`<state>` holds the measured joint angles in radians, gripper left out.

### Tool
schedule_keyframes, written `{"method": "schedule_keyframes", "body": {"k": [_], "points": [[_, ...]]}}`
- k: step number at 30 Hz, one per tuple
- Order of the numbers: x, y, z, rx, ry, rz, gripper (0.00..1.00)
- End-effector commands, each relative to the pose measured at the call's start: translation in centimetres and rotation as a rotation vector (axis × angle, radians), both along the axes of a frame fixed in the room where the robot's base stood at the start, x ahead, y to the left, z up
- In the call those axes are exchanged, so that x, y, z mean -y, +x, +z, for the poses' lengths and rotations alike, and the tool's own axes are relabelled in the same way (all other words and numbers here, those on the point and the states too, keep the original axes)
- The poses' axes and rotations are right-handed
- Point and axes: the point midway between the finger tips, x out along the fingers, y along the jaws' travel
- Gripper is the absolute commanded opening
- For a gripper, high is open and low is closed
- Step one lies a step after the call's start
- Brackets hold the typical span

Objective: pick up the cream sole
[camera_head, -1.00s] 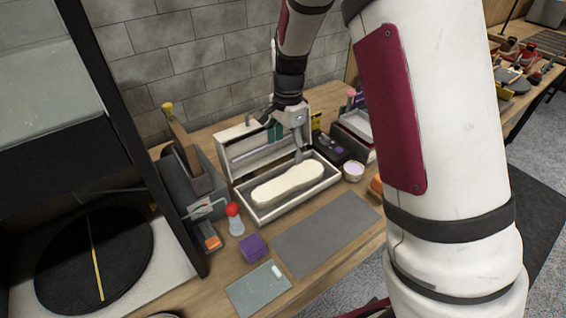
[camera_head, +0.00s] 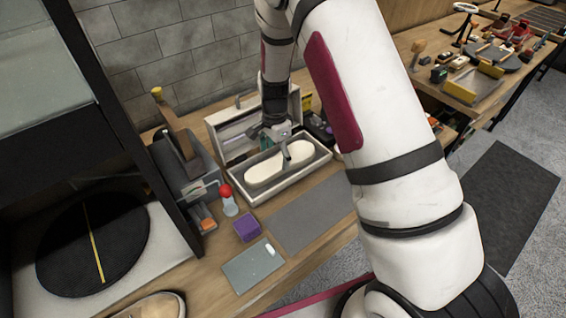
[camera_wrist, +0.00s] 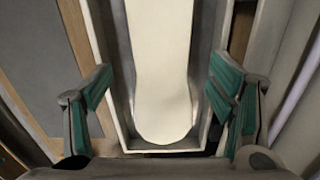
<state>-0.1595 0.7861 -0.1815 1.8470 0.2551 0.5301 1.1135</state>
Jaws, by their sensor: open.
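The cream sole (camera_head: 264,172) lies flat inside a shallow open box (camera_head: 254,203) on the wooden bench. In the wrist view the sole (camera_wrist: 160,60) runs up the middle, with its rounded end close to my gripper (camera_wrist: 160,105). My gripper is open and empty, with one green-padded finger on each side of the box and the sole between them in the picture. In the head view my gripper (camera_head: 283,148) is over the sole and hides part of it. I cannot tell the exact height above the sole.
The box's raised lid (camera_head: 230,140) stands behind it. A grey mat (camera_head: 305,215) lies in front, with a purple block (camera_head: 247,228) and a red-topped bottle (camera_head: 229,200) to the left. Dark items crowd the right side.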

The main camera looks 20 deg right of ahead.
Motion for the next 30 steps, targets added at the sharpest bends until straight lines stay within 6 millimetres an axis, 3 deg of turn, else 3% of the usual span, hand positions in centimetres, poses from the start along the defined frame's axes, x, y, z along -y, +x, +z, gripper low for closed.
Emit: {"method": "schedule_keyframes", "body": {"k": [8,17,24,30], "points": [[0.0,0.0,-3.2,-0.002,0.000,0.000,0.76],[0.0,0.1,-3.5,0.000,0.000,0.000,0.76],[0.0,0.1,-3.5,-0.001,0.000,0.000,0.22],[0.0,0.1,-3.5,-0.001,0.000,0.000,0.19]]}}
